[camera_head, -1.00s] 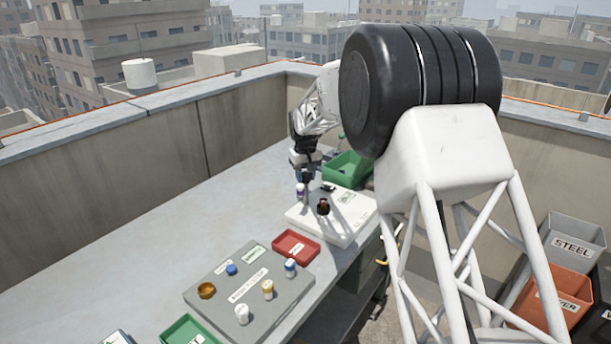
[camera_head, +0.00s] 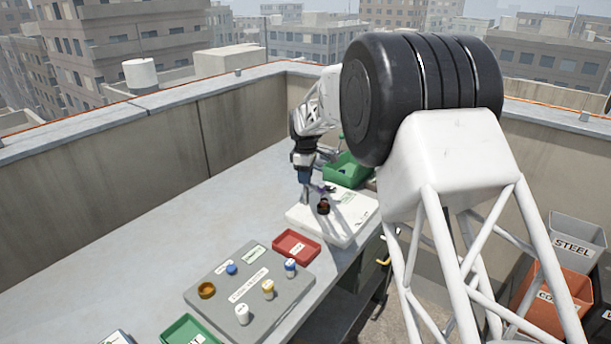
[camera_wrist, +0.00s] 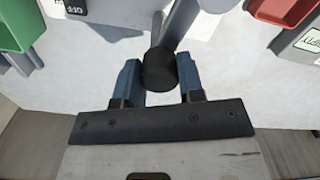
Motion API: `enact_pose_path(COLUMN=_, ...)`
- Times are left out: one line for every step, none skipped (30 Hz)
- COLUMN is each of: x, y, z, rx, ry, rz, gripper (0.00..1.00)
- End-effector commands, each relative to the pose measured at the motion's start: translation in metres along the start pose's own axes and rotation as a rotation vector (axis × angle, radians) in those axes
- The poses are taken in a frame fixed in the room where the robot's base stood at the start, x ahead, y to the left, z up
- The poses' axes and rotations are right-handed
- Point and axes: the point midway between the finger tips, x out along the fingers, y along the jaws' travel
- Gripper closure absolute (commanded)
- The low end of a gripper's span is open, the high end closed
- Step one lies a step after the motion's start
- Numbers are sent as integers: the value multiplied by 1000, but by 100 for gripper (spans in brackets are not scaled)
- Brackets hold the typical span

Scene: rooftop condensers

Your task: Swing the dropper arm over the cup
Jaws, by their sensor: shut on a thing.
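My gripper (camera_head: 305,180) is over the white base (camera_head: 308,219). In the wrist view its two blue fingers (camera_wrist: 159,82) are shut on a round black knob (camera_wrist: 158,68). A grey bar (camera_wrist: 180,22) runs away from the knob. The dropper arm is mostly hidden by my gripper in the head view; a small purple part (camera_head: 321,189) shows to the right of the fingertips. The dark brown cup (camera_head: 323,207) stands on the white base, just below the purple part in the picture. I cannot tell whether the purple part is exactly over it.
A green bin (camera_head: 348,168) stands behind the base, and a red tray (camera_head: 296,246) in front. A grey board (camera_head: 215,290) with several small containers lies nearer. The bench (camera_head: 180,240) is clear to the left. A parapet wall (camera_head: 240,125) borders the bench.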

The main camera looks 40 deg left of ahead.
Motion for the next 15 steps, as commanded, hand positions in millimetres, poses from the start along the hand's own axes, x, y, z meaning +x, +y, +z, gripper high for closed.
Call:
enact_pose_path(x=0, y=0, z=1, rx=-35, ry=0, rz=-1, gripper=100)
enact_pose_path(x=0, y=0, z=0, rx=-56, ry=0, rz=0, gripper=100)
enact_pose_path(x=0, y=0, z=0, rx=-83, ry=0, rz=0, gripper=100)
enact_pose_path(x=0, y=0, z=0, rx=-103, ry=0, rz=0, gripper=100)
enact_pose_path(x=0, y=0, z=0, rx=-120, ry=0, rz=0, gripper=100)
enact_pose_path(x=0, y=0, z=0, rx=-141, ry=0, rz=0, gripper=100)
enact_pose_path(x=0, y=0, z=0, rx=-156, ry=0, rz=0, gripper=100)
enact_pose_path(x=0, y=0, z=0, rx=-168, ry=0, rz=0, gripper=100)
enact_pose_path(x=0, y=0, z=0, rx=-184, ry=0, rz=0, gripper=100)
enact_pose_path(x=0, y=0, z=0, rx=-194, ry=0, rz=0, gripper=100)
enact_pose_path(x=0, y=0, z=0, rx=-202, ry=0, rz=0, gripper=100)
enact_pose_path(x=0, y=0, z=0, rx=-212, ry=0, rz=0, gripper=100)
enact_pose_path(x=0, y=0, z=0, rx=-218, ry=0, rz=0, gripper=100)
enact_pose_path(x=0, y=0, z=0, rx=-223, ry=0, rz=0, gripper=100)
enact_pose_path(x=0, y=0, z=0, rx=-227, ry=0, rz=0, gripper=100)
